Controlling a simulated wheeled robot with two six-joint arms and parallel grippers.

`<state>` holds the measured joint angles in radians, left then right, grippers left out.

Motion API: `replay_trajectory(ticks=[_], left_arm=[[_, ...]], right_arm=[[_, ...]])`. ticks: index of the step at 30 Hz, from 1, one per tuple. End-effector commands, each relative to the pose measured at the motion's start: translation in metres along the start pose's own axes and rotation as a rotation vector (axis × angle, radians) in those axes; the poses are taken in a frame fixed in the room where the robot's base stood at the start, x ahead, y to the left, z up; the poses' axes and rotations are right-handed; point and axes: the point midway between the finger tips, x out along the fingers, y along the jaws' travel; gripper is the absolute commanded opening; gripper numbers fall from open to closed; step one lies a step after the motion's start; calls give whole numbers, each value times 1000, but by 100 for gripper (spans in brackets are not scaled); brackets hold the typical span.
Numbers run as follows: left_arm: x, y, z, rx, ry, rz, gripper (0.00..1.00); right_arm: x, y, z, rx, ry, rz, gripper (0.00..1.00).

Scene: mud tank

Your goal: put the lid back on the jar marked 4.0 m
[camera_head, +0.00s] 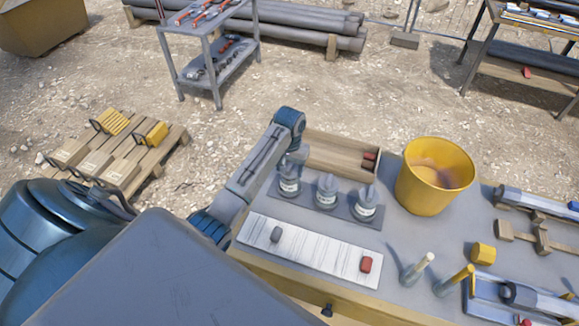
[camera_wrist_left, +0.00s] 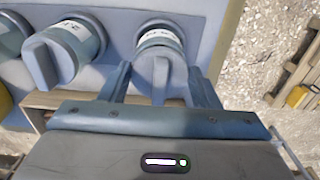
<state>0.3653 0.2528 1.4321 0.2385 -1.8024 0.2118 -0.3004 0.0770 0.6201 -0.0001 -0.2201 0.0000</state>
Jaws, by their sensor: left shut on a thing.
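Three clear jars with white labels stand in a row on a grey strip: the left jar (camera_head: 289,187), the middle jar (camera_head: 326,192) and the right jar (camera_head: 365,207). The label writing is too small to read surely. My left gripper (camera_head: 292,160) is at the top of the left jar. In the left wrist view it is shut on a grey lid (camera_wrist_left: 159,78) with a raised grip, lined up with that jar (camera_wrist_left: 160,38). I cannot tell if the lid is seated. The other two jars have grey lids on. My right gripper is out of view.
A wooden box (camera_head: 330,150) stands behind the jars and a yellow bucket (camera_head: 435,178) to their right. A white striped board (camera_head: 315,248) with a grey block and a red block lies in front. Two upright posts (camera_head: 418,268) stand front right.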

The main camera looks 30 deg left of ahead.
Motion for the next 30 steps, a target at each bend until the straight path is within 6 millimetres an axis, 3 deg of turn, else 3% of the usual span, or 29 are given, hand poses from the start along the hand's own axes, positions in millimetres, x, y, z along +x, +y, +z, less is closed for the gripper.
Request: replay_trajectory(ticks=[8, 9, 13, 19, 22, 30], left_arm=[[0, 0, 0, 0, 0, 0, 35], [0, 0, 0, 0, 0, 0, 58], [0, 0, 0, 0, 0, 0, 82], [0, 0, 0, 0, 0, 0, 82], [0, 0, 0, 0, 0, 0, 100], [-1, 0, 0, 0, 1, 0, 100]], right_arm=[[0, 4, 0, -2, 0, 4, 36], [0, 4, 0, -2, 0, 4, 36], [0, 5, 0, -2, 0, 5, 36], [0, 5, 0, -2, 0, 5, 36], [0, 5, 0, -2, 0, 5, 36], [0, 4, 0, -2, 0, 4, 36]])
